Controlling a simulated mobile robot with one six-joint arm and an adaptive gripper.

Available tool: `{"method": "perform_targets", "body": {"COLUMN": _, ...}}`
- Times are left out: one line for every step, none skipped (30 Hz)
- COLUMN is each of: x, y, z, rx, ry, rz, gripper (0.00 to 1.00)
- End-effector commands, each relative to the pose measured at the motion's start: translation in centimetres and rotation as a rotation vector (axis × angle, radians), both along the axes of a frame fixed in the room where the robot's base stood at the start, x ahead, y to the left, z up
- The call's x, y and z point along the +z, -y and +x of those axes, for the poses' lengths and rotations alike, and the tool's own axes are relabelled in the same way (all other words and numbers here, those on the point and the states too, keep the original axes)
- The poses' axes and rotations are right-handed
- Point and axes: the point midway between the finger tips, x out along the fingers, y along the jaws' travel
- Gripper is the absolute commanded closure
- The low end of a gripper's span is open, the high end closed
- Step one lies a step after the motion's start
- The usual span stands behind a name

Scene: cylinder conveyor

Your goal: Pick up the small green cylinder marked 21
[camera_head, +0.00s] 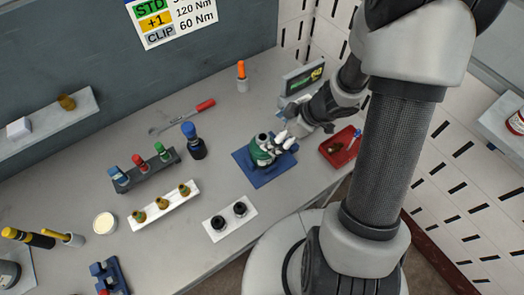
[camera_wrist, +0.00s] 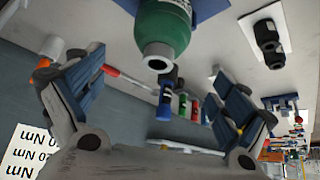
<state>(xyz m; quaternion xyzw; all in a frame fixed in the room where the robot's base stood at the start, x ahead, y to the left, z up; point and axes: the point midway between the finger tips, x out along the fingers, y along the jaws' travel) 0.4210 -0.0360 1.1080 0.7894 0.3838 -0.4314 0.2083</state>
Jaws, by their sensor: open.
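A green cylinder (camera_head: 262,155) with a pale neck and a dark open top stands on a blue mat (camera_head: 248,174) in the head view. No number is legible on it. In the wrist view the green cylinder (camera_wrist: 164,28) is at the top middle, with its pale neck towards me. My gripper (camera_head: 287,142) is close beside the cylinder's right side in the head view, partly overlapping it. In the wrist view my gripper (camera_wrist: 157,75) has its two fingers wide apart, with nothing held between them. Whether a finger touches the cylinder is unclear.
A red tray (camera_head: 350,150) lies right of the mat. A dark blue-capped bottle (camera_head: 193,142) stands to the left. A white block with two black pieces (camera_head: 216,231) is in front. Racks with coloured caps stand further left. A small display (camera_head: 302,80) is behind my gripper.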

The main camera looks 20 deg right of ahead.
Motion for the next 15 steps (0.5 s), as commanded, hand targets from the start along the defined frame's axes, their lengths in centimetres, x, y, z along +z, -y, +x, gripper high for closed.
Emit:
{"method": "perform_targets", "body": {"x": -1.6, "y": -0.6, "z": 0.3, "rx": 0.004, "ry": -0.002, "rz": 0.001, "gripper": 0.06}}
{"method": "perform_targets", "body": {"x": -2.1, "y": -0.9, "z": 0.5, "rx": 0.002, "ry": -0.002, "rz": 0.000, "gripper": 0.06}}
{"method": "perform_targets", "body": {"x": -2.8, "y": -1.2, "z": 0.9, "rx": 0.004, "ry": -0.001, "rz": -0.002, "gripper": 0.06}}
{"method": "perform_targets", "body": {"x": -3.2, "y": -1.5, "z": 1.1, "rx": 0.003, "ry": -0.002, "rz": -0.001, "gripper": 0.06}}
{"method": "perform_targets", "body": {"x": -3.7, "y": -1.7, "z": 1.2, "rx": 0.003, "ry": -0.002, "rz": -0.001, "gripper": 0.06}}
{"method": "perform_targets", "body": {"x": -4.1, "y": -1.9, "z": 1.5, "rx": 0.001, "ry": -0.001, "rz": -0.001, "gripper": 0.06}}
{"method": "perform_targets", "body": {"x": -4.4, "y": -2.1, "z": 1.6, "rx": 0.002, "ry": 0.000, "rz": -0.001, "gripper": 0.06}}
{"method": "perform_targets", "body": {"x": -4.7, "y": -2.2, "z": 1.8, "rx": 0.002, "ry": 0.000, "rz": -0.001, "gripper": 0.06}}
{"method": "perform_targets", "body": {"x": -4.9, "y": -2.4, "z": 1.9, "rx": 0.000, "ry": 0.000, "rz": -0.002, "gripper": 0.06}}
{"method": "perform_targets", "body": {"x": -5.0, "y": -2.5, "z": 2.0, "rx": 0.000, "ry": 0.000, "rz": -0.002, "gripper": 0.06}}
{"method": "perform_targets", "body": {"x": -5.1, "y": -2.6, "z": 2.0, "rx": 0.002, "ry": 0.000, "rz": -0.001, "gripper": 0.06}}
{"method": "perform_targets", "body": {"x": -5.2, "y": -2.6, "z": 2.1, "rx": 0.001, "ry": 0.001, "rz": -0.002, "gripper": 0.06}}
{"method": "perform_targets", "body": {"x": -5.3, "y": -2.7, "z": 2.1, "rx": 0.001, "ry": 0.001, "rz": -0.002, "gripper": 0.06}}
{"method": "perform_targets", "body": {"x": -5.3, "y": -2.7, "z": 2.2, "rx": 0.001, "ry": 0.001, "rz": -0.002, "gripper": 0.06}}
{"method": "perform_targets", "body": {"x": -5.5, "y": -2.8, "z": 2.3, "rx": 0.001, "ry": 0.001, "rz": -0.002, "gripper": 0.06}}
